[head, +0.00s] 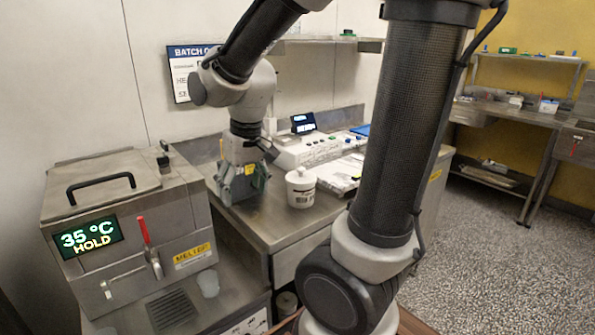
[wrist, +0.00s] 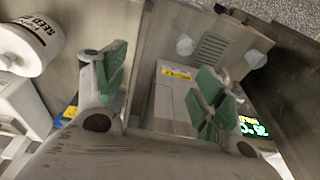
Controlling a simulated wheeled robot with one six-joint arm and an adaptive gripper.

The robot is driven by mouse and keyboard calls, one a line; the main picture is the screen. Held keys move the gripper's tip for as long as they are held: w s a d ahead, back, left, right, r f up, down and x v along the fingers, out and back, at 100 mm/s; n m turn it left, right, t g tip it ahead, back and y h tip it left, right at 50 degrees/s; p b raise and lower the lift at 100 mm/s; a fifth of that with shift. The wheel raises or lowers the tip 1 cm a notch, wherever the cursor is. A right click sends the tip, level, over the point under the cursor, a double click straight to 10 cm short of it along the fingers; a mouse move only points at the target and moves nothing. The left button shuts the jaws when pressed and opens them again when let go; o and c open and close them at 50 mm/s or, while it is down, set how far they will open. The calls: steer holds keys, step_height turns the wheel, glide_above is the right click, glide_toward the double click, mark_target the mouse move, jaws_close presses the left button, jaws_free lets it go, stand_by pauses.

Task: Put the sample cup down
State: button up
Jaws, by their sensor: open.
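A small translucent cup (head: 208,284) stands on the steel ledge in front of the melter, right of the drain grille. In the wrist view one pale translucent cup (wrist: 186,45) shows left of the grille and another (wrist: 255,58) right of it. I cannot tell which is the sample cup. My gripper (head: 243,188) points down over the steel bench, right of the melter and left of a white tub. In the wrist view my gripper (wrist: 160,88) has its green-padded fingers spread wide, with nothing between them. It is apart from both cups.
The melter (head: 130,215) has a red-handled tap (head: 149,245) and reads 35 °C HOLD. A white lidded tub (head: 300,188) stands close right of my gripper. A white instrument (head: 315,150) and papers lie behind it. The bench front (head: 275,232) is clear.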

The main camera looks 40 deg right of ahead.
steer(key=shift+o, duration=0.5)
steer(key=s+d+r+t, duration=0.1)
steer(key=s+d+r, duration=0.2)
steer(key=s, duration=0.3)
steer(key=s+d+r+t, duration=0.1)
steer(key=s+d+r, duration=0.2)
steer(key=s, duration=0.3)
steer(key=shift+r, duration=0.55)
steer(key=shift+o, duration=0.2)
steer(key=shift+s+d, duration=0.3)
steer(key=shift+s, duration=0.1)
